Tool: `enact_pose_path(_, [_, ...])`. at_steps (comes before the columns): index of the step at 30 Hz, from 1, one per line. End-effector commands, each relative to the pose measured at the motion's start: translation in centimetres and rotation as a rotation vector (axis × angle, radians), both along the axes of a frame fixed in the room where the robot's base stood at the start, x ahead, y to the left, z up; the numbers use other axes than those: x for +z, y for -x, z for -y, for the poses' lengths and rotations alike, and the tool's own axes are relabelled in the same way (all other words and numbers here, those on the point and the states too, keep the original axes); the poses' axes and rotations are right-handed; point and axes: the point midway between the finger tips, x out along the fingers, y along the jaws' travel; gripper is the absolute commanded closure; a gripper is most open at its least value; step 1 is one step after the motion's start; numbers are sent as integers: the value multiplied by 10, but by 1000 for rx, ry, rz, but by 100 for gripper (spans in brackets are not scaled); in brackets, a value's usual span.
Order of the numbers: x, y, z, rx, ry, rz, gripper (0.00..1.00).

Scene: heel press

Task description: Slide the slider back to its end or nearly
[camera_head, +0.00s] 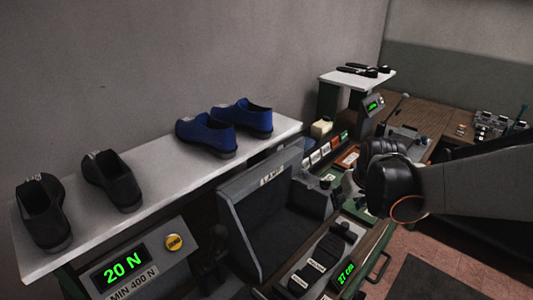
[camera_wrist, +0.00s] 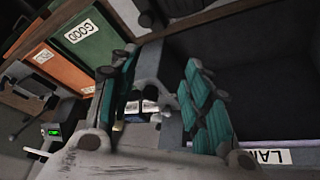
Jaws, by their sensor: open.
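My gripper (camera_head: 350,187) hangs over the right part of the bench in the head view, partly hidden behind my dark wrist. In the wrist view my gripper (camera_wrist: 165,100) has its teal-padded fingers spread apart, with nothing clearly held between them. A size gauge (camera_head: 296,268) with a dark sole-shaped piece and small white labels lies at the bench front, below and left of my gripper. A pale block (camera_head: 343,231) at its far end may be the slider; I cannot tell for sure. A green display (camera_head: 346,273) beside the gauge reads 27 cm.
A dark open box labelled LAMP (camera_head: 240,220) stands left of the gauge. A white shelf (camera_head: 160,178) holds black and blue shoes. A force display (camera_head: 122,268) reads 20 N. Green GOOD (camera_wrist: 88,38) and orange (camera_wrist: 50,62) panels lie near my fingers in the wrist view.

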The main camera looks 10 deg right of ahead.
Motion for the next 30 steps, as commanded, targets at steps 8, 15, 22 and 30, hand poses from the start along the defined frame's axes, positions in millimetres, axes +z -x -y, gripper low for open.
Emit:
enact_pose_path(8, [-19,9,27,-53,-57,-50,56])
enact_pose_path(15, [-50,-3,28,-51,-57,-51,56])
enact_pose_path(22, [-89,-19,29,-51,-57,-50,56])
enact_pose_path(30, [-128,-35,31,-52,-57,-50,56])
